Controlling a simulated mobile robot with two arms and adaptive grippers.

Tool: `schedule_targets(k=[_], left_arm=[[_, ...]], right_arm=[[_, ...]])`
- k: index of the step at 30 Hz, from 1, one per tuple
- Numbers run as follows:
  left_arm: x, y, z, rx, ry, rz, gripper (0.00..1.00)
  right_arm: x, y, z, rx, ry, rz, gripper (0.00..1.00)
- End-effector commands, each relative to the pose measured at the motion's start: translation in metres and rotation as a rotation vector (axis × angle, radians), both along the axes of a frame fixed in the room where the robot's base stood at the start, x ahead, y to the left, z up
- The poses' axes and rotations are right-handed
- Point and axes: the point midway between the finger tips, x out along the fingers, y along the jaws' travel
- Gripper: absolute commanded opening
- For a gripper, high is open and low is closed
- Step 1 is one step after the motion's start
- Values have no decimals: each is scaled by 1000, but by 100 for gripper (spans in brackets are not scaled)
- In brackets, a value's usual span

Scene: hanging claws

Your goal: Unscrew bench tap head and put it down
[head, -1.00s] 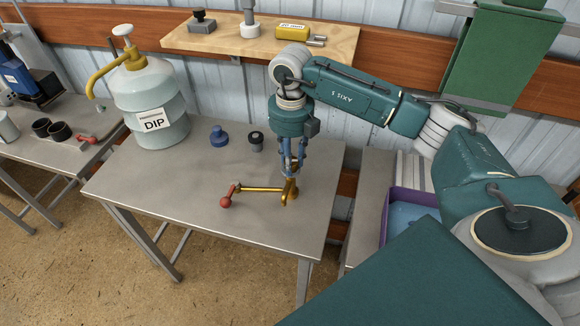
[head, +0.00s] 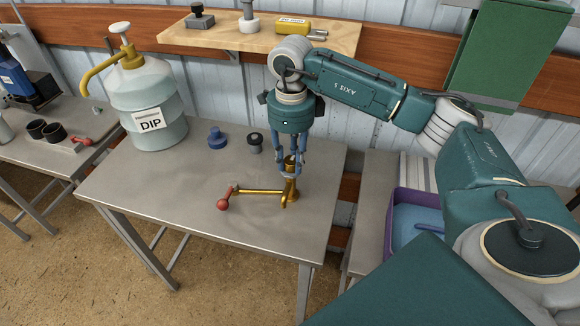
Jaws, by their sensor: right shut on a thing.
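The brass bench tap (head: 262,191) is on the metal bench, with a long arm reaching left to a red knob (head: 223,204). Its upright end is below my right gripper. My right gripper (head: 290,172) points down, with its blue fingers shut around a brass tap head (head: 290,161). Brass shows between the fingers and just below them. I cannot tell whether the head is clear of the tap body, as the fingers partly hide the joint. My left gripper is not in view.
The metal bench (head: 180,200) has free room at its front and left. A blue stopper (head: 217,138), a dark-capped grey piece (head: 255,142) and the DIP bottle (head: 150,105) stand at the back. A purple tub (head: 398,207) is to the right.

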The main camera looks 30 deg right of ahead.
Motion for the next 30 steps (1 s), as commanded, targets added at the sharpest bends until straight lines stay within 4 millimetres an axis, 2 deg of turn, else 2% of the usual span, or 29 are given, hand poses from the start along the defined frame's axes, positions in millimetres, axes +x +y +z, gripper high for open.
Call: schedule_targets(k=[1,9,13,23,26,30], left_arm=[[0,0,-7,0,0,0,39],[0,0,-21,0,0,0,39],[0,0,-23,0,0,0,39],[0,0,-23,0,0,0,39],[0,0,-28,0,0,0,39],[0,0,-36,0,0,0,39]], right_arm=[[1,0,-3,-1,-2,86,0],[0,-1,-1,0,-1,546,0],[0,-1,0,-1,0,649,0],[0,-1,1,0,0,678,0],[0,-1,-1,-1,0,787,0],[0,-1,-1,-1,-2,1037,0]])
